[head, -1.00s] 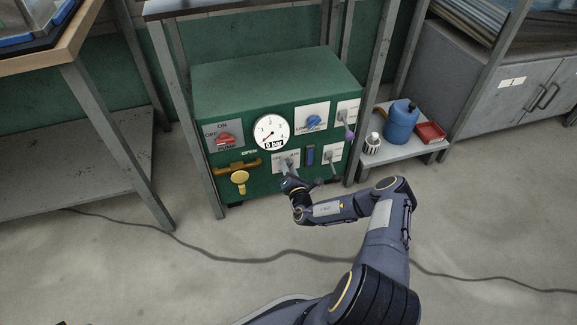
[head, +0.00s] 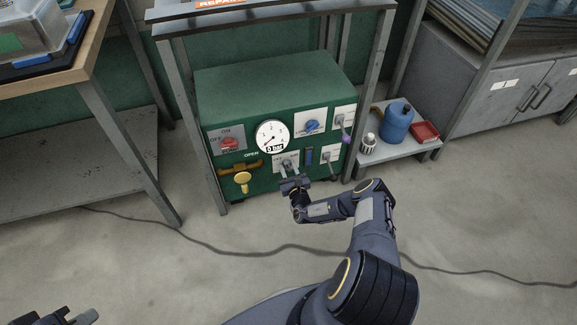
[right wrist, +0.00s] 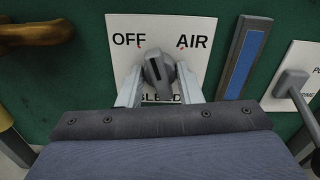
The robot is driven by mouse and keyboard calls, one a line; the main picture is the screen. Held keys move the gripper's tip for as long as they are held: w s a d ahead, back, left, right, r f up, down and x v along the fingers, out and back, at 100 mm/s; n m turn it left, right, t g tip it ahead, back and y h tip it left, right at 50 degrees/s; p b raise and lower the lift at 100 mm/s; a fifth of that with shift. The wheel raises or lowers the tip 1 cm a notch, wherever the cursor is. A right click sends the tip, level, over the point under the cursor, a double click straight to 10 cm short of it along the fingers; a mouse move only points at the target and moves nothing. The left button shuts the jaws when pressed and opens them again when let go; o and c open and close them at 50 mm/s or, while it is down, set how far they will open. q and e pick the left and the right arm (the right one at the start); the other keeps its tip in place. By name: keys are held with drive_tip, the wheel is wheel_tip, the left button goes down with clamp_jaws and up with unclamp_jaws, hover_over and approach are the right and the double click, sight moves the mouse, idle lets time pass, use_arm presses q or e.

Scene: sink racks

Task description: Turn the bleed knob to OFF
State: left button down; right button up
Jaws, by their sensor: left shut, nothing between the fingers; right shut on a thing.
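The bleed knob (right wrist: 155,70) is a grey knob on a white plate with OFF at its upper left, AIR at its upper right and a partly hidden BLEED label below. Its dark pointer line stands nearly upright, leaning slightly towards OFF, between the two red marks. My right gripper (right wrist: 158,88) is shut on the knob, one finger on each side. In the head view the right gripper (head: 289,174) is at the low middle of the green panel. My left gripper (head: 82,317) is shut and empty at the bottom left, partly cut off.
The green panel box (head: 270,85) also carries a red pump knob (head: 230,143), a gauge (head: 272,136) reading 0 bar, a blue knob (head: 312,126) and a yellow valve handle (head: 242,179). A low shelf (head: 385,153) with a blue jug (head: 397,122) stands right. A cable (head: 200,245) crosses the floor.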

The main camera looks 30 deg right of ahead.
drive_tip(key=n+p, duration=0.2)
drive_tip(key=n, duration=0.3)
drive_tip(key=shift+f+n, duration=0.1)
drive_tip(key=shift+n, duration=0.2)
idle(0.4)
drive_tip(key=o, duration=1)
drive_tip(key=shift+s, duration=0.1)
drive_tip(key=shift+s+p, duration=0.25)
drive_tip(key=shift+p, duration=0.15)
drive_tip(key=p+v, duration=0.2)
drive_tip(key=v, duration=0.5)
drive_tip(key=shift+s+a, duration=0.1)
